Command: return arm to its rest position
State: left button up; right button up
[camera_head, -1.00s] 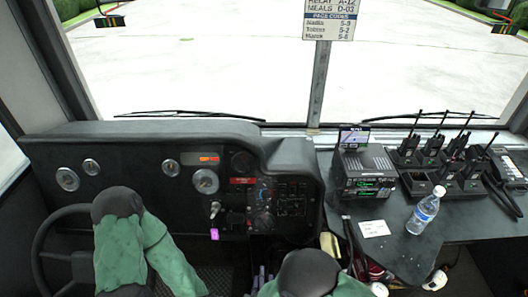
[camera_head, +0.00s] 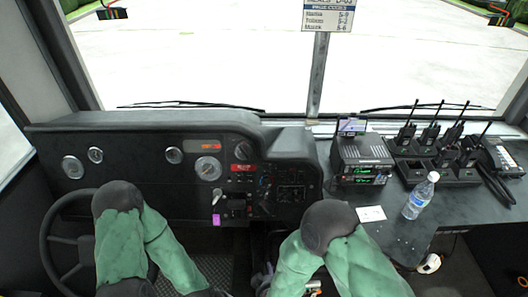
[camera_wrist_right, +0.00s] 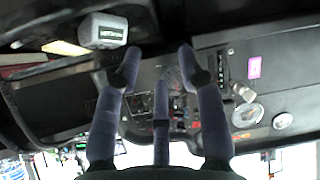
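My right arm (camera_head: 330,228) shows in the head view as a dark elbow with a green sleeve, bent in front of the counter's left end. My right gripper (camera_wrist_right: 160,68) shows clearly in the right wrist view: its dark fingers are spread apart with nothing between them. In the head view only a bit of it shows low at the bottom edge (camera_head: 266,278). My left arm (camera_head: 120,205) is bent in front of the steering wheel; its gripper is out of view.
The steering wheel (camera_head: 58,252) is at the left, below the dashboard (camera_head: 130,140). On the right counter (camera_head: 405,235) stand a radio unit (camera_head: 361,160), a water bottle (camera_head: 420,196), a white card (camera_head: 371,213) and several handheld radios in chargers (camera_head: 440,160). A grey box (camera_wrist_right: 105,31) shows near the fingers in the wrist view.

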jog(key=s+d+f+m+g+y, duration=0.3)
jog(key=s+d+f+m+g, duration=0.3)
jog(key=s+d+f+g, duration=0.2)
jog(key=shift+s+d+f+m+g, duration=0.35)
jog(key=shift+s+g, duration=0.25)
jog(key=shift+s, duration=0.35)
jog(key=shift+o, duration=0.2)
jog(key=shift+w+a, duration=0.1)
jog(key=shift+w, duration=0.05)
dwell(1.1)
